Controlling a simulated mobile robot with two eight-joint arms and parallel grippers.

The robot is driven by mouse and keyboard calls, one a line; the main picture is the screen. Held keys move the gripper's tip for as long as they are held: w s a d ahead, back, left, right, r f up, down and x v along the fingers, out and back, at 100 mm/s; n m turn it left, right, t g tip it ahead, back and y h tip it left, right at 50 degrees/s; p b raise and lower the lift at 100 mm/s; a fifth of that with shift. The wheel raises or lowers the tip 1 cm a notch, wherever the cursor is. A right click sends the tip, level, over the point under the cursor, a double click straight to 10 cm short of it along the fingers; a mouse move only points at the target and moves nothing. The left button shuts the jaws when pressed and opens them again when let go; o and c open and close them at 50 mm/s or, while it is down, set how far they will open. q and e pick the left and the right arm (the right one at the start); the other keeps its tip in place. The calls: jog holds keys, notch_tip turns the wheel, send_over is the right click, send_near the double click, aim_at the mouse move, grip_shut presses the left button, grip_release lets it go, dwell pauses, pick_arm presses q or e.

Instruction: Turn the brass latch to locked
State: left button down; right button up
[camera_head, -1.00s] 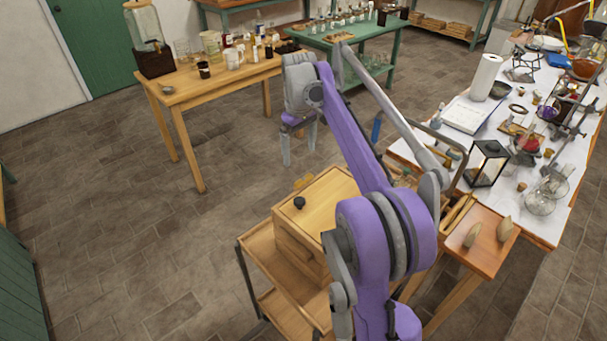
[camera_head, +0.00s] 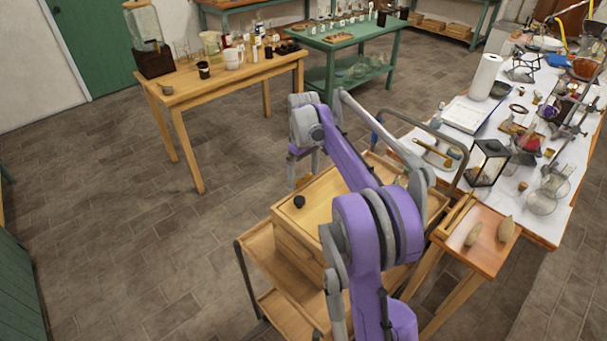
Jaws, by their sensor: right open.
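A wooden box (camera_head: 312,210) with a black knob (camera_head: 299,202) on its lid stands on a wooden cart. A small brass-yellow piece, which looks like the latch (camera_head: 302,181), shows at the box's far left edge. It is too small and too covered to tell which way it is turned. My right gripper (camera_head: 303,170) points down at that far edge, its fingers open, close to the brass piece. I cannot tell whether they touch it. My purple right arm covers part of the box. My left gripper is out of view.
The cart (camera_head: 262,245) has a dark metal handle at its far right. A small side table (camera_head: 490,262) and a long white-topped bench (camera_head: 550,215) with glassware and a lantern (camera_head: 487,163) stand at right. A wooden table (camera_head: 222,83) stands behind. The floor at left is clear.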

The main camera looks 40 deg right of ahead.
jog(key=c, duration=1.1)
jog(key=shift+m, duration=0.3)
jog(key=m, duration=0.8)
jog(key=shift+m, duration=0.4)
jog(key=m, duration=0.4)
jog(key=shift+m, duration=2.2)
